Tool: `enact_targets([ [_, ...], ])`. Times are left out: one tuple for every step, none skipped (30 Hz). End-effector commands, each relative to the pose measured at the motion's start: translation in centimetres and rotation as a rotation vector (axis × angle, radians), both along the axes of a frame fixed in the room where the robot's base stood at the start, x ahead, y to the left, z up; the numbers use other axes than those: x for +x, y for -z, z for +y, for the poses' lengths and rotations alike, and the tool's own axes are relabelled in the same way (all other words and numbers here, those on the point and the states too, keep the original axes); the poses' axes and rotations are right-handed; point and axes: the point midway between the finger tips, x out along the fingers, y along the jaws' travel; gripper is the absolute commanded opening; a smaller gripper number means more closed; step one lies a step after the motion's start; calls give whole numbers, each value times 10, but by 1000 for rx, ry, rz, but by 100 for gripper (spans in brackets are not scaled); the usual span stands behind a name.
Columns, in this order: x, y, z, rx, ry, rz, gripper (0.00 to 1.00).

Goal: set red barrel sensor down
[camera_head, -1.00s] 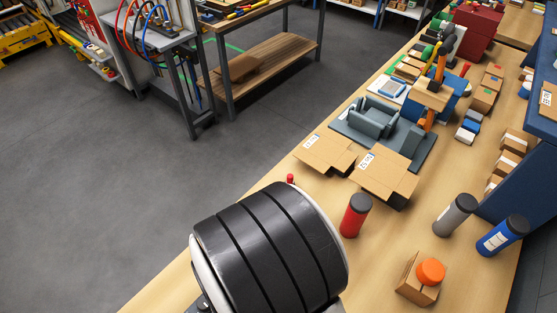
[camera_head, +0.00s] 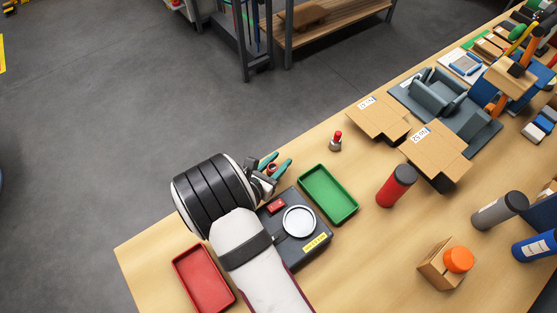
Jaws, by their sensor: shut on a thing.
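My gripper (camera_head: 277,163), with teal fingers, is shut on a small reddish piece (camera_head: 271,168), which looks like the red barrel sensor. Most of it is hidden between the fingers, so its tilt cannot be told. The gripper is beyond the dark grey fixture (camera_head: 318,256), which carries a small red block (camera_head: 276,206), a round white disc (camera_head: 299,221) and a yellow label. A small red-topped piece with a metallic base (camera_head: 336,141) stands upright on the table, to the right of the gripper and apart from it.
A green tray (camera_head: 343,213) and a red tray (camera_head: 178,262) flank the fixture; both look empty. A red cylinder with black cap (camera_head: 396,187), flat cardboard boxes (camera_head: 436,152) and a box with an orange top (camera_head: 432,270) stand right. Bare table lies between them.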

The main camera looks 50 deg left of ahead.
Motion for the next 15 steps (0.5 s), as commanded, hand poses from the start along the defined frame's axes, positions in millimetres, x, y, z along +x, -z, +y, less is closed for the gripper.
enact_targets([
  [0,0,0,0,0,0,0],
  [0,1,0,0,0,0,0],
  [0,2,0,-1,0,0,0],
  [0,3,0,-1,0,0,0],
  [0,3,0,-1,0,0,41],
  [0,3,0,-1,0,0,48],
  [0,3,0,-1,0,0,54],
  [0,3,0,-1,0,0,59],
  [0,3,0,-1,0,0,66],
  [0,3,0,-1,0,0,66],
  [0,3,0,-1,0,0,66],
  [0,3,0,-1,0,0,66],
  [0,3,0,-1,0,0,66],
  [0,3,0,-1,0,0,66],
  [0,3,0,-1,0,0,66],
])
